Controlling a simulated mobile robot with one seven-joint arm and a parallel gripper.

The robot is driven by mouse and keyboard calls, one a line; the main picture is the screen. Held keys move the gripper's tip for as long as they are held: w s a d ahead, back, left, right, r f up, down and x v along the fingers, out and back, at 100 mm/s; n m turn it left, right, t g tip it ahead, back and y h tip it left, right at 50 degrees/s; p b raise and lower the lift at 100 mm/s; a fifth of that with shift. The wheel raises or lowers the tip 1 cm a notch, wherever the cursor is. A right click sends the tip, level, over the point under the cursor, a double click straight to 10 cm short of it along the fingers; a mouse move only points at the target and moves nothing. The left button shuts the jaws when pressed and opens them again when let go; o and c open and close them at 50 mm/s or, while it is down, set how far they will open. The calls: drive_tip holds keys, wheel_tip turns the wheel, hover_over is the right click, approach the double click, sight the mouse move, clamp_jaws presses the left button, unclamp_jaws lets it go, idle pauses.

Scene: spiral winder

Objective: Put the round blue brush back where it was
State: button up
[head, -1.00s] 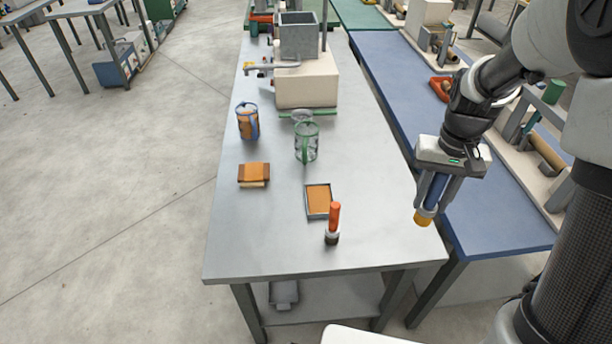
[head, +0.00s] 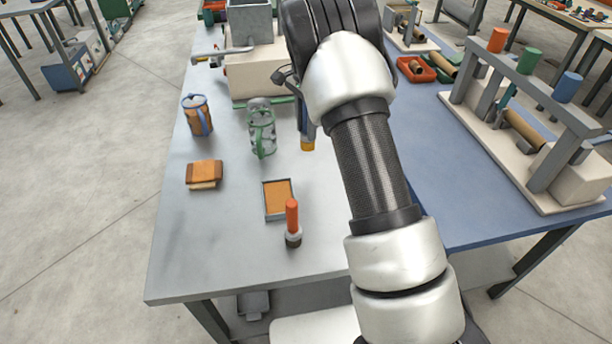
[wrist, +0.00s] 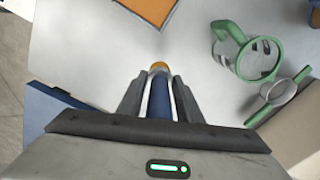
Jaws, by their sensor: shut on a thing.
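The round blue brush (wrist: 159,100) has a blue handle and a yellow-orange tip. In the wrist view my gripper (wrist: 158,95) is shut on its blue handle, and the tip points away from my palm over the grey table. My arm hides most of the gripper there. I cannot tell how high the tip is above the table.
On the grey table (head: 220,265) stand a green-handled jug (head: 262,128), a blue-handled jug (head: 197,116), an orange-brown block (head: 204,172), a shallow orange tray (head: 265,206) and an upright red-handled brush (head: 292,218). A blue bench (head: 440,200) with a roller stand (head: 545,175) is at right.

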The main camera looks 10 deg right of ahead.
wheel_tip(320, 180, down, 10)
drive_tip(key=shift+w+r, duration=0.1)
drive_tip(key=shift+w, duration=0.05)
idle(0.3)
drive_tip(key=shift+f+b, duration=0.25)
drive_tip(key=shift+b, duration=0.05)
drive_tip(key=o, duration=1.1)
drive_tip(key=shift+o, duration=0.2)
